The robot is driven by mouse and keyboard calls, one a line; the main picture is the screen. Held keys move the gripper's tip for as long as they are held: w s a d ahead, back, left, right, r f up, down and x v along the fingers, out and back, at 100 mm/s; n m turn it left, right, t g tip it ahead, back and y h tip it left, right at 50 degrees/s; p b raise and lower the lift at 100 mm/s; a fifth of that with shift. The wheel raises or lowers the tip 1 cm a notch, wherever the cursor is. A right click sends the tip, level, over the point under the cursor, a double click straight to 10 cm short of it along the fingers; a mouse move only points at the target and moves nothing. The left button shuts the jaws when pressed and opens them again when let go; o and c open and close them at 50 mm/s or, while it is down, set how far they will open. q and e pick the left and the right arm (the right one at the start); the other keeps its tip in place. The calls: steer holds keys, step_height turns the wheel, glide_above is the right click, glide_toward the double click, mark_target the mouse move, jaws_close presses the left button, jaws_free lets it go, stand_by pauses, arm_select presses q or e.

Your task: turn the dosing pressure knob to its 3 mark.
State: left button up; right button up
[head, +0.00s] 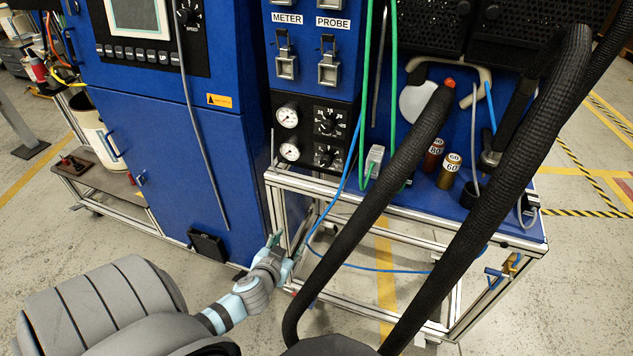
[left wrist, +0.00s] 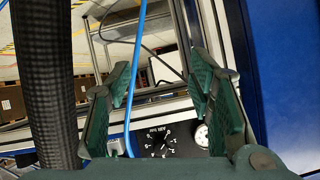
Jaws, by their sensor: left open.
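A black control panel (head: 311,162) on the blue cabinet carries two dark knobs with white scales, an upper one (head: 327,121) and a lower one (head: 327,157). Their labels are too small to read in the head view, so I cannot tell which is the dosing pressure knob. In the left wrist view one knob (left wrist: 168,146) with a scale marked "AIR bar" shows beyond my fingers; its exact setting is unclear. My left gripper (head: 277,242) is open and empty, below the panel and apart from the knobs. My right gripper is not in view.
Two white gauges (head: 287,115) (head: 289,151) sit left of the knobs. A blue tube (head: 352,155) hangs in front of the panel's right side and crosses the left wrist view. Thick black ribbed hoses (head: 400,160) cross the head view. A metal-framed bench (head: 430,225) stands right.

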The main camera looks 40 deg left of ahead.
arm_select(q)
steer(key=w+r+t+b, duration=0.3)
steer(key=r, duration=0.3)
steer(key=n+t, duration=0.2)
steer(key=t, duration=0.1)
glide_toward(325, 164)
steer(key=d+v, duration=0.1)
steer(key=v, duration=0.4)
steer(key=shift+y, duration=0.4)
steer(key=x, duration=1.4)
steer(key=shift+w+a+f, duration=0.15)
steer(key=shift+w+a, duration=0.15)
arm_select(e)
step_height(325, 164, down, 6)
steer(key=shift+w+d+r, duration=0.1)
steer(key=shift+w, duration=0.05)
arm_select(q)
jaws_close()
